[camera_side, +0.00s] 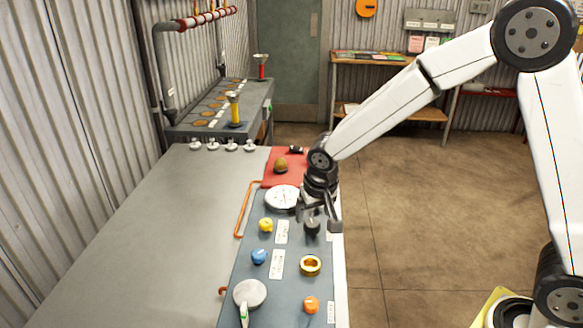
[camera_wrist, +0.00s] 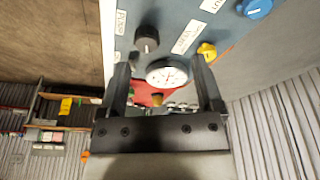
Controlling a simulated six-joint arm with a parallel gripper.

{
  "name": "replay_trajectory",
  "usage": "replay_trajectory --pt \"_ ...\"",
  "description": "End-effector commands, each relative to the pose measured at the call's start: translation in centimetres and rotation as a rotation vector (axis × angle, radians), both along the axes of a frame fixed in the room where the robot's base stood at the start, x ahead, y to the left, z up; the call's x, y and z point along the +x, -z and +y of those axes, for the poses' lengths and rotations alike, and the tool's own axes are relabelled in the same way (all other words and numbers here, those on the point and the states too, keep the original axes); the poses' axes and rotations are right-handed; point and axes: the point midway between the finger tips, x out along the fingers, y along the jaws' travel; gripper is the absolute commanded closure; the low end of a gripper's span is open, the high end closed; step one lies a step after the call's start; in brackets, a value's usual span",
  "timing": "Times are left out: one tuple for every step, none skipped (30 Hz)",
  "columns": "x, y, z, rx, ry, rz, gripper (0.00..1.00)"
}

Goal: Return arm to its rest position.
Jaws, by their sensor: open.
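My white arm reaches in from the right in the side view. My gripper (camera_side: 318,222) hangs over the right edge of the blue-grey panel (camera_side: 288,303), near a black knob (camera_side: 312,229). In the wrist view my gripper (camera_wrist: 163,65) has its two dark fingers well apart, with nothing held between them. The black knob (camera_wrist: 146,39) and a white round gauge (camera_wrist: 167,73) show beyond the fingers. In the side view my gripper partly covers the black knob, and I cannot tell whether they touch. The gauge (camera_side: 282,197) lies just left of my gripper.
The panel carries a yellow knob (camera_side: 266,225), blue knob (camera_side: 259,256), brass ring (camera_side: 310,264), orange knob (camera_side: 311,305) and grey disc (camera_side: 250,292). A red mat (camera_side: 270,180) lies behind. A rack with a red-banded pipe (camera_side: 207,18) stands back left. The bench's left side is clear.

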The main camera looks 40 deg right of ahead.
Motion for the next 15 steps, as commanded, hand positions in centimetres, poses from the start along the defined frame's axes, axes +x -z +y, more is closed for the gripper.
replay_trajectory --pt "-1.4 -0.2 -0.6 0.006 -0.024 0.006 0.15" --pt "-2.2 -0.3 -0.9 0.008 -0.042 0.009 0.15" --pt "-3.2 -0.4 -1.3 0.012 -0.067 0.012 0.15" --pt "-4.0 -0.4 -1.5 0.015 -0.085 0.016 0.15" --pt "-4.8 -0.4 -1.8 0.017 -0.103 0.019 0.15" --pt "-5.9 -0.5 -2.1 0.019 -0.127 0.020 0.15" --pt "-6.7 -0.5 -2.4 0.022 -0.144 0.021 0.15" --pt "-7.6 -0.5 -2.6 0.023 -0.161 0.023 0.15" --pt "-8.6 -0.5 -2.8 0.025 -0.186 0.023 0.15" --pt "-9.4 -0.5 -3.0 0.026 -0.201 0.024 0.15" --pt "-10.2 -0.4 -3.2 0.028 -0.217 0.025 0.15" --pt "-11.1 -0.4 -3.4 0.028 -0.237 0.024 0.15" --pt "-11.8 -0.3 -3.6 0.029 -0.251 0.024 0.15" --pt "-12.5 -0.3 -3.7 0.029 -0.264 0.025 0.15" --pt "-13.2 -0.2 -3.9 0.029 -0.279 0.024 0.15"
